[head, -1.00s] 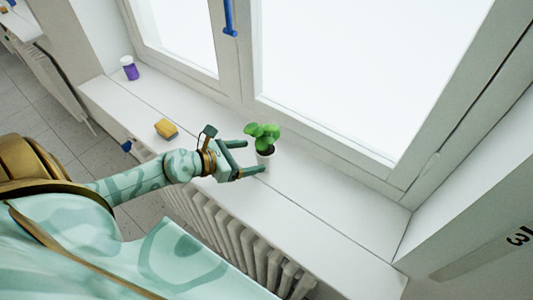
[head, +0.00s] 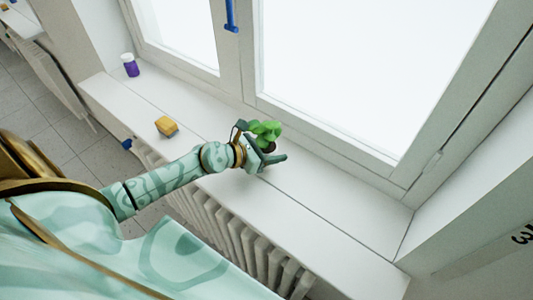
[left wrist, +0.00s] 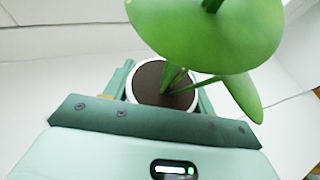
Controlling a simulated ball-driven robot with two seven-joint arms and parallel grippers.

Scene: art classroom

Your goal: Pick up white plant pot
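The white plant pot (left wrist: 133,90) stands upright on the window sill, holding dark soil and a green plant (head: 266,130). In the head view the plant and my gripper hide most of the pot. My left gripper (head: 274,157) is at the pot, one finger along its near side. In the left wrist view the pot's round white rim lies between the two fingers, one close on each side, and a big leaf (left wrist: 205,35) covers part of it. Whether the fingers touch the pot is unclear. My right gripper is not in view.
The white sill (head: 335,215) is clear to the right of the pot. A yellow sponge-like block (head: 166,126) and a purple jar with a white lid (head: 130,65) stand to the left. The window (head: 350,70) is behind, a radiator (head: 235,235) below.

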